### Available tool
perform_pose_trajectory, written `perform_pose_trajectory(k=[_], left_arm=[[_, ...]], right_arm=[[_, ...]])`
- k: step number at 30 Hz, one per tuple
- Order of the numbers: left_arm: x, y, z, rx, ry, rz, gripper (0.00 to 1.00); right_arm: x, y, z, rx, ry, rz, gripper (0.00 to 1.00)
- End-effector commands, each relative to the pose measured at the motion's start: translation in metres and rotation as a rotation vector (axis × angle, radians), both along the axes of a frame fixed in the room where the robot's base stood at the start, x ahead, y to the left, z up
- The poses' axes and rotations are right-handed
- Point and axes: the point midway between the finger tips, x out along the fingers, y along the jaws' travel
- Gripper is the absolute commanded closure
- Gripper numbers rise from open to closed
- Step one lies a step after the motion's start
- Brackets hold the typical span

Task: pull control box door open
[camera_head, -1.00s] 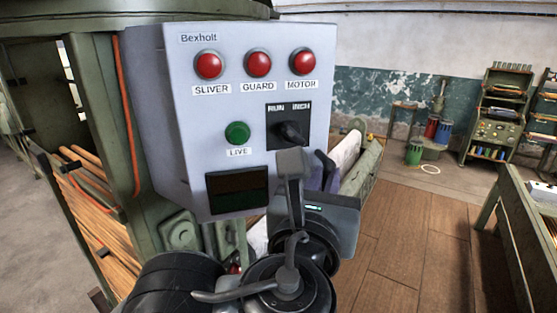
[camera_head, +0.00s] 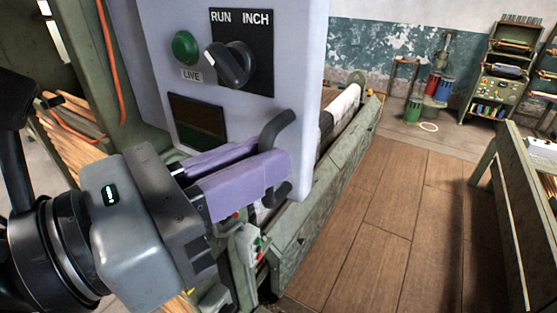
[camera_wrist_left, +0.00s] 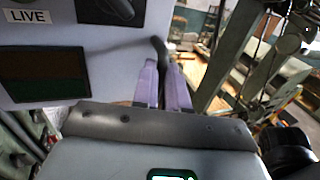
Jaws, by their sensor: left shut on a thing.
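The control box (camera_head: 302,75) is pale grey-blue and fills the upper middle of the head view. A dark curved handle (camera_head: 277,128) stands out near the lower right edge of its front. My left gripper (camera_head: 272,172) reaches in from the left, and its purple fingers are shut on the handle, hiding its middle. The left wrist view shows the fingers (camera_wrist_left: 163,85) around the dark handle (camera_wrist_left: 159,48) beside the box's front (camera_wrist_left: 108,60). No clear gap shows along the door's edge, so I cannot tell how far it stands open. My right gripper is out of view.
A black RUN/INCH knob (camera_head: 230,63), a green LIVE button (camera_head: 186,46) and a dark window (camera_head: 197,121) are on the front. A green machine frame (camera_head: 325,205) runs below and right. Open wooden floor (camera_head: 375,210) lies between it and a bench (camera_head: 512,215).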

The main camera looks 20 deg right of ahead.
Motion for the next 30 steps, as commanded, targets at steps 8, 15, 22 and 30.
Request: perform_pose_trajectory(k=[8,15,22,30], left_arm=[[0.003,0.018,0.0,-0.004,0.007,0.013,1.0],[0.004,0.022,0.0,-0.004,0.01,0.017,1.0],[0.004,0.023,-0.001,-0.001,0.012,0.018,1.0],[0.003,0.022,-0.001,-0.001,0.01,0.014,0.62]], right_arm=[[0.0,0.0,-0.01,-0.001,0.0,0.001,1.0],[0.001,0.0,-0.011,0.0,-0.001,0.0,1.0],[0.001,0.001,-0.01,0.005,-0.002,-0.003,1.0],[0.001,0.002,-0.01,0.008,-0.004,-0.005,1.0]])
